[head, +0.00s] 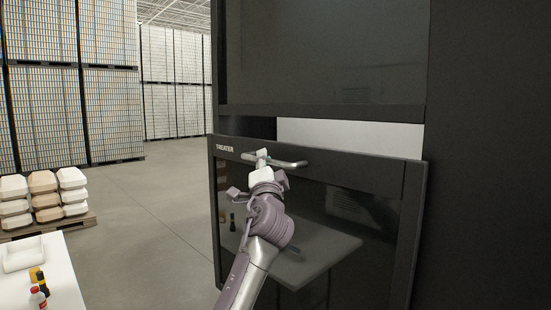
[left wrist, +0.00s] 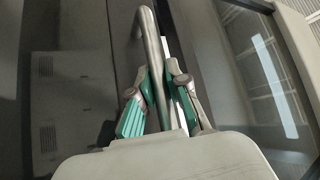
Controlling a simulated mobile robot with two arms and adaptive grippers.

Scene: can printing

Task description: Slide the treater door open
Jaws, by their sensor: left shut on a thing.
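The treater door (head: 385,205) is a dark glass panel in a black frame, labelled "TREATER" at its upper left. A gap lies between its top edge and the dark panel above, with a pale surface showing through. A metal bar handle (head: 292,164) runs along the door's top. My left gripper (head: 262,158) is shut on this handle near its left part. In the left wrist view the handle (left wrist: 150,40) passes between the green-padded fingers of my left gripper (left wrist: 160,92). My right gripper is not in view.
A white table (head: 62,275) with small bottles (head: 39,290) stands at lower left. Tall stacks of cans (head: 110,100) stand further back. The floor (head: 160,190) left of the machine is clear.

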